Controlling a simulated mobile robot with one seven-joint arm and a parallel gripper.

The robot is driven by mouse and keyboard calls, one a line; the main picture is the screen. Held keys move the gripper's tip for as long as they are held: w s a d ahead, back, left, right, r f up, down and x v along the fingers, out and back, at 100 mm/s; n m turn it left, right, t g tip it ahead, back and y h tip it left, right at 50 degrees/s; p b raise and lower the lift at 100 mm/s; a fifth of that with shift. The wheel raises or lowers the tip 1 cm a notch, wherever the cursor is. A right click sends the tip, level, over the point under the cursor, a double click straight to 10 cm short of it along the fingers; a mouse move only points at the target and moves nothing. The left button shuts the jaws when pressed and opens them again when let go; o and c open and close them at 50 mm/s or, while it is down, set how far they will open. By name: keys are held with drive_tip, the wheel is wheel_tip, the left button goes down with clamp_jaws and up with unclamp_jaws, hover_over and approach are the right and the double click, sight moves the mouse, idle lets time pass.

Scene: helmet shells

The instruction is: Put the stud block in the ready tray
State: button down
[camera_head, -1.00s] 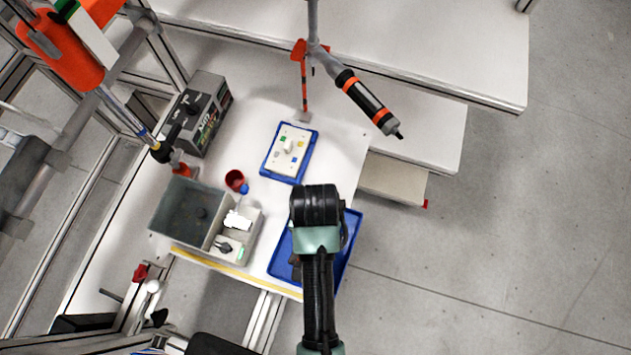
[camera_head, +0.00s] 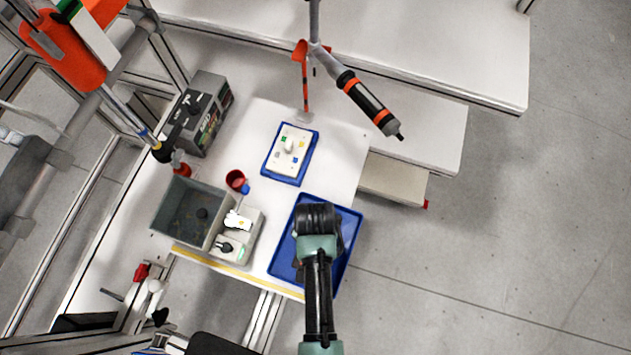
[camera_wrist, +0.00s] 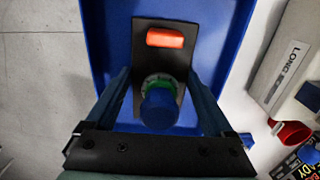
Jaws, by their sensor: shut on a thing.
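The stud block looks like a dark plate (camera_wrist: 152,62) with an orange-red bar (camera_wrist: 165,39) and a blue knob (camera_wrist: 159,105) ringed in green. My gripper (camera_wrist: 160,76) is shut on it, with a finger on each side of the plate. The blue tray (camera_wrist: 219,18), which I take for the ready tray, lies beneath it in the wrist view. I cannot tell whether the block touches the tray floor.
A grey bin (camera_head: 172,212) with small compartments stands left of the tray, near a red cup (camera_head: 236,179). A smaller blue tray with a white board (camera_head: 283,160) lies farther back. A dark machine box (camera_head: 207,115) is at back left. A screwdriver-like tool (camera_head: 365,100) hangs above.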

unclamp_jaws()
drive_tip(key=shift+f, duration=0.15)
